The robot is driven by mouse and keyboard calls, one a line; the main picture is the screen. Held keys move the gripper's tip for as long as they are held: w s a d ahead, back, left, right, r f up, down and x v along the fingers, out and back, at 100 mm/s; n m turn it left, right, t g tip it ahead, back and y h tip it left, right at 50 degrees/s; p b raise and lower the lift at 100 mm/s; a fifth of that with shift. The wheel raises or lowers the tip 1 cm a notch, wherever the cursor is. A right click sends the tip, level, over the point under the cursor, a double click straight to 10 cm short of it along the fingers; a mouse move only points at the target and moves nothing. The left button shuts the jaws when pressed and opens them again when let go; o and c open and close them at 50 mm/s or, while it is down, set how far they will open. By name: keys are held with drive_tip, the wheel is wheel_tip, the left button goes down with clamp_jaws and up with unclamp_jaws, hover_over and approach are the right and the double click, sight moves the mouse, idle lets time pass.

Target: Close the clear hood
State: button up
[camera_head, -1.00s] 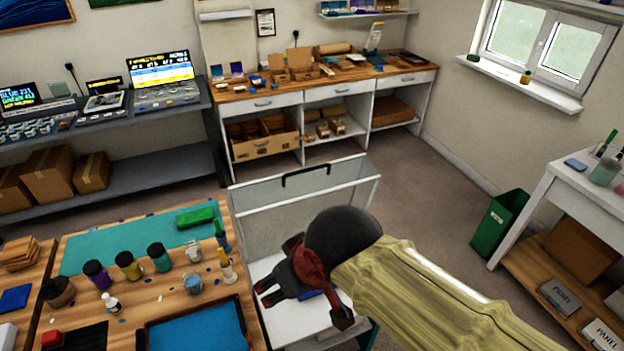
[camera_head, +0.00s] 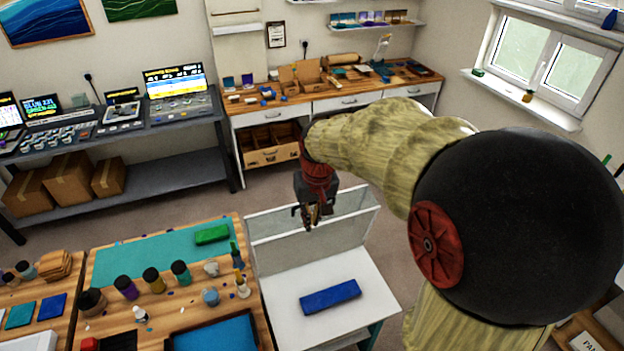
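The clear hood (camera_head: 350,221) stands raised at the back of a white stand (camera_head: 372,284), its see-through panels upright and the white top uncovered in front. My gripper (camera_head: 311,222) points down at the hood's upper edge, left of its middle, and covers part of that edge. The hood's dark handle does not show; the gripper is over that area. The fingers are small and dark, and I cannot tell whether they are apart, shut, or touching the hood. A blue block (camera_head: 330,297) lies on the white top.
A wooden worktable (camera_head: 225,310) with bottles, a teal mat (camera_head: 150,262) and a blue-lined tray (camera_head: 215,333) adjoins the stand on the left. A grey shelf (camera_head: 165,165) and a wooden-topped bench (camera_head: 335,95) stand behind. My arm covers much of the right side.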

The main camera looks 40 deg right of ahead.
drive_tip(key=shift+t, duration=0.3)
drive_tip(key=w+d+p, duration=0.1)
drive_tip(key=w+d, duration=0.2)
drive_tip(key=w+d+p, duration=0.1)
drive_tip(key=w+d, duration=0.2)
drive_tip(key=w, duration=0.1)
drive_tip(key=w+d+p, duration=0.1)
drive_tip(key=w+d, duration=0.2)
drive_tip(key=w, duration=0.1)
drive_tip(key=shift+f, duration=0.1)
clamp_jaws()
drive_tip(key=w+d+r+t, duration=0.1)
drive_tip(key=w+d+r, duration=0.1)
drive_tip(key=w+r, duration=0.15)
drive_tip(key=shift+n+h, duration=0.3)
drive_tip(key=f, duration=0.3)
drive_tip(key=f+p, duration=0.1)
drive_tip(key=f, duration=0.6)
drive_tip(key=shift+w+a+p, duration=0.25)
drive_tip(key=shift+w+p, duration=0.05)
drive_tip(key=shift+p, duration=0.1)
drive_tip(key=shift+s, duration=0.3)
drive_tip(key=shift+f, duration=0.15)
drive_tip(key=shift+s+a, duration=0.1)
